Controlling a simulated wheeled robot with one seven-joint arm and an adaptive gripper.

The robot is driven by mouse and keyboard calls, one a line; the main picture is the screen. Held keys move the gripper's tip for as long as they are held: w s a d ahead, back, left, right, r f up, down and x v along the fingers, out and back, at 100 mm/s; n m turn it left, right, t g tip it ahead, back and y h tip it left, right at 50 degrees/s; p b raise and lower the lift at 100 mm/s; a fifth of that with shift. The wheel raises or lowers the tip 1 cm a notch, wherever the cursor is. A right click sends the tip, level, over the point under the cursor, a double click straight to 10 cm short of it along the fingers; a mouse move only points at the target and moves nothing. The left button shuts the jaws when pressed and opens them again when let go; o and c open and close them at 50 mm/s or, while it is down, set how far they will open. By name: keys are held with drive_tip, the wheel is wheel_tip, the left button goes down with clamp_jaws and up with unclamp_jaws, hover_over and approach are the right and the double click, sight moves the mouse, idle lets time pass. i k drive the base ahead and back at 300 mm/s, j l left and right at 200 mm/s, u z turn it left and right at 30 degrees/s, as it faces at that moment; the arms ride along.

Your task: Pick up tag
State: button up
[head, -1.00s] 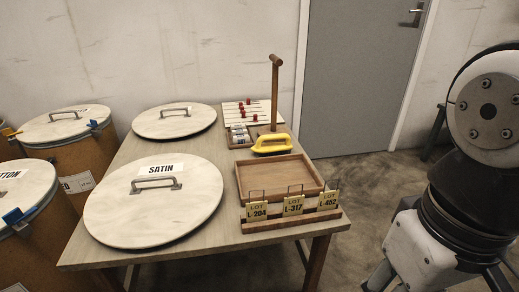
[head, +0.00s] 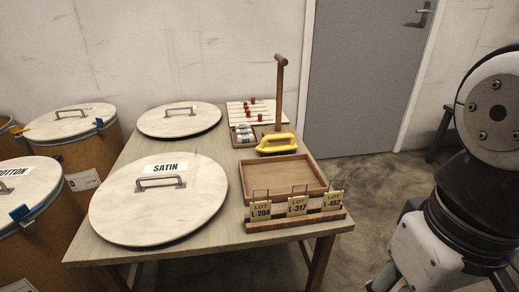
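The left tag (head: 260,210) reads LOT L-204, the middle tag (head: 297,205) LOT L-317, and the right tag (head: 333,200) appears to read L-452. All three are upright and apart from one another. My arm shows at the right of the head view, away from the table. My gripper is not in view.
An empty wooden tray (head: 283,190) lies behind the rack. Two round lids, one labelled SATIN (head: 125,212), the other (head: 178,120) farther back, cover much of the table. A wooden post (head: 279,95) and a yellow-handled tool (head: 276,146) stand behind the tray. Drums (head: 95,152) stand left.

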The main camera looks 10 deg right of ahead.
sight(297, 206)
drive_tip(key=l+u, duration=0.1)
drive_tip(key=l, duration=0.4)
drive_tip(key=l+u, duration=0.1)
drive_tip(key=l, duration=0.35)
drive_tip(key=k+l+u, duration=0.15)
drive_tip(key=l, duration=0.35)
drive_tip(key=l+u, duration=0.1)
drive_tip(key=l, duration=0.35)
drive_tip(key=k+l+u, duration=0.1)
drive_tip(key=l, duration=0.35)
drive_tip(key=k+l+u, duration=0.1)
drive_tip(key=l, duration=0.4)
